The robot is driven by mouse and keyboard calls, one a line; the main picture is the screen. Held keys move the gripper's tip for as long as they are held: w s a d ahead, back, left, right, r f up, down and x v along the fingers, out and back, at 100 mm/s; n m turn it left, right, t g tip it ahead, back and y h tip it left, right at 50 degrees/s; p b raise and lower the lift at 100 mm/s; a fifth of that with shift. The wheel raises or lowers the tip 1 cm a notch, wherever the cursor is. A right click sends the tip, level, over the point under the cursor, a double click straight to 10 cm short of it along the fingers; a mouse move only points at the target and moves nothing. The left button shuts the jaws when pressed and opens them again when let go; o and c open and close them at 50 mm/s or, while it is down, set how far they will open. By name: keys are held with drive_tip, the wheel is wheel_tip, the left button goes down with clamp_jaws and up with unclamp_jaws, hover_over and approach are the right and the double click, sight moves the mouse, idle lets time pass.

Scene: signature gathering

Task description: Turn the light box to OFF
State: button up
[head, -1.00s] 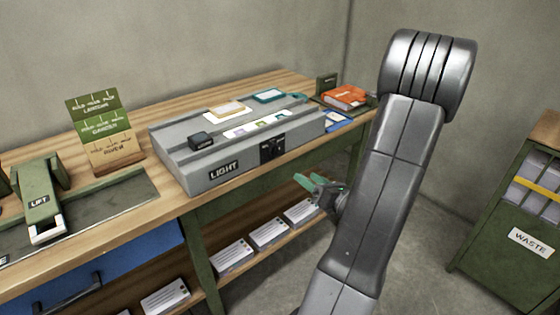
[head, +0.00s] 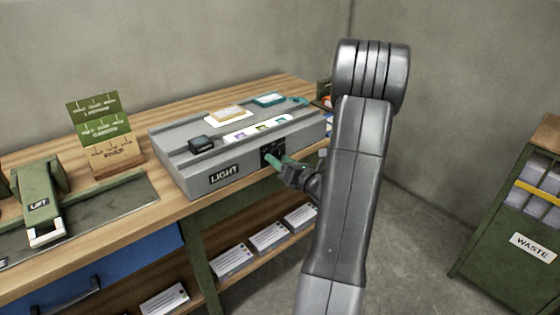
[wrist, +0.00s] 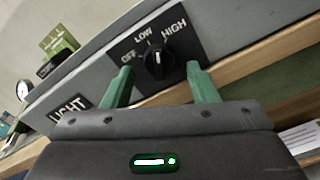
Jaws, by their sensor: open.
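The light box (head: 243,180) is a grey slab on the wooden bench, with a LIGHT label on its front. Its black switch panel is on the front face, marked OFF, LOW and HIGH in the wrist view, with a round black knob (wrist: 156,62) in the middle. The knob's pale mark points up, between LOW and HIGH as far as I can tell. My gripper (wrist: 160,82) has green fingers, open and empty, one on each side below the knob. In the head view my gripper (head: 272,165) is at the panel and partly covers it.
A card stand (head: 101,130) and a green LIFT device (head: 40,205) stand left on the bench. Small boxes and strips lie on the light box top. Card stacks (head: 268,237) fill the lower shelf. A WASTE bin (head: 515,225) stands right, with clear floor between.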

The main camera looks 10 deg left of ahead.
drive_tip(key=shift+w+a, duration=0.15)
drive_tip(key=shift+a, duration=0.05)
drive_tip(key=c, duration=1)
drive_tip(key=shift+o, duration=0.2)
